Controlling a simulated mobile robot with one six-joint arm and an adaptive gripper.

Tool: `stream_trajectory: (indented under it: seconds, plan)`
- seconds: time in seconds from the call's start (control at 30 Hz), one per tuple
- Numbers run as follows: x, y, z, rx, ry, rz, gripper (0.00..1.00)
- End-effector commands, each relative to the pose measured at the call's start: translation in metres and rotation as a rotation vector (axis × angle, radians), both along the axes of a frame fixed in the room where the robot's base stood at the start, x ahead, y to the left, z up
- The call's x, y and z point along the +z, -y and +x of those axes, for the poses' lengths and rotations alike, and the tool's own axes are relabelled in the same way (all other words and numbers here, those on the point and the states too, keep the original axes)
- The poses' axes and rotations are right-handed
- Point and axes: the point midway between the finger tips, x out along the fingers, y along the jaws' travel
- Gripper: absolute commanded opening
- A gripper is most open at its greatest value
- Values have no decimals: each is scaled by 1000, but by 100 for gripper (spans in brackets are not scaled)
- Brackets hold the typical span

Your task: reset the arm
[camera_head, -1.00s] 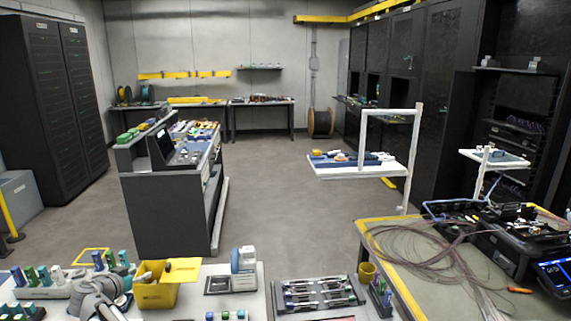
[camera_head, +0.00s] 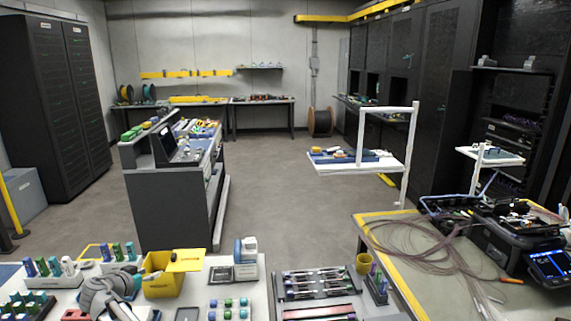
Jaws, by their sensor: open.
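A yellow bin (camera_head: 160,282), a tray of tools (camera_head: 315,284) and several small coloured bottles stand on the near bench. A grey workstation (camera_head: 165,210) stands beyond it. A white-framed shelf stand (camera_head: 355,165) is at right. The floor (camera_head: 280,200) between them is open.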

Motion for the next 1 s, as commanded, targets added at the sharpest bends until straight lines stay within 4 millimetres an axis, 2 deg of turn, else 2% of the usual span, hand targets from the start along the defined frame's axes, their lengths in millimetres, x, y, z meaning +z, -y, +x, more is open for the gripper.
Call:
stream_trajectory:
  seconds: [0.27,0.47,0.77,1.0]
  plan:
    - [-6,46,12,-35,-68,-32,60]
    - [-14,97,22,-69,-150,-62,60]
    - [-32,219,30,-126,-367,-113,60]
    - [-46,311,20,-140,-551,-125,60]
